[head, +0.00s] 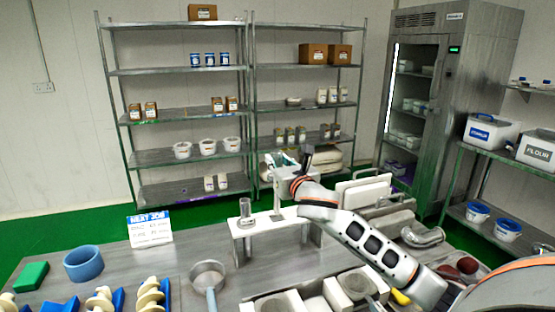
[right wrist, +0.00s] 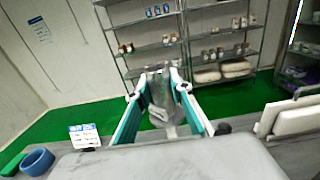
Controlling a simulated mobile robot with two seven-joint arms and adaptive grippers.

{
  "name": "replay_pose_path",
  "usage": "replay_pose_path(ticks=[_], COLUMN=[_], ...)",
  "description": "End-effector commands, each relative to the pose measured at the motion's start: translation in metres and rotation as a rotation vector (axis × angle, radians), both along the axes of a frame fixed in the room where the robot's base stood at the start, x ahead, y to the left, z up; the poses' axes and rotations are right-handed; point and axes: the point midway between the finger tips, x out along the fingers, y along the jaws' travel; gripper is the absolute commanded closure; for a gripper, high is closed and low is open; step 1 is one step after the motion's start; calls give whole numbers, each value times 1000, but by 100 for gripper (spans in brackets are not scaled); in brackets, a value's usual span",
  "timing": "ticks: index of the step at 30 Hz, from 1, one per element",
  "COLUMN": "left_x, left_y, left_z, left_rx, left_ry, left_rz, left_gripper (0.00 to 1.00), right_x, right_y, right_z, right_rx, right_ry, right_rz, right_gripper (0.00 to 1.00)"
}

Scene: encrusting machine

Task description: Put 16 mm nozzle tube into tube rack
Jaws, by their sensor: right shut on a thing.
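The tube rack (head: 265,226) is a white raised stand on the steel table in the head view. One clear-grey tube (head: 245,212) stands upright at its left side. My right gripper (head: 281,162) is above the right part of the rack, shut on a grey metallic nozzle tube (head: 277,201). The tube hangs about upright, with its lower end at the rack top; I cannot tell whether it is in a hole. In the right wrist view the tube (right wrist: 162,100) sits between the teal fingers of the gripper (right wrist: 160,88). My left gripper is out of view.
A steel pan (head: 207,277), a blue ring (head: 83,263), a green block (head: 31,276) and white augers lie left of the rack. A job sign (head: 150,229) stands behind. White bins (head: 350,287) are in front, and steel pipe elbows (head: 422,236) lie right.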

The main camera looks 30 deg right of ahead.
Motion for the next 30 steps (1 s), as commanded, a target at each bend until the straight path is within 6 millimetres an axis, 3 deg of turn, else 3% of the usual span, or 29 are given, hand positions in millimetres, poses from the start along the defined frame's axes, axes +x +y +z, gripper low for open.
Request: replay_pose_path(ticks=[21,30], left_x=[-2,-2], left_y=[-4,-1], left_z=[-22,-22], left_rx=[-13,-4], left_ry=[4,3], left_rz=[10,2], left_gripper=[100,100], right_x=[0,0], right_y=[0,0], right_z=[-45,-46], right_rx=[-1,-1], right_ry=[-1,-2], right_rz=[-1,-1], right_gripper=[100,100])
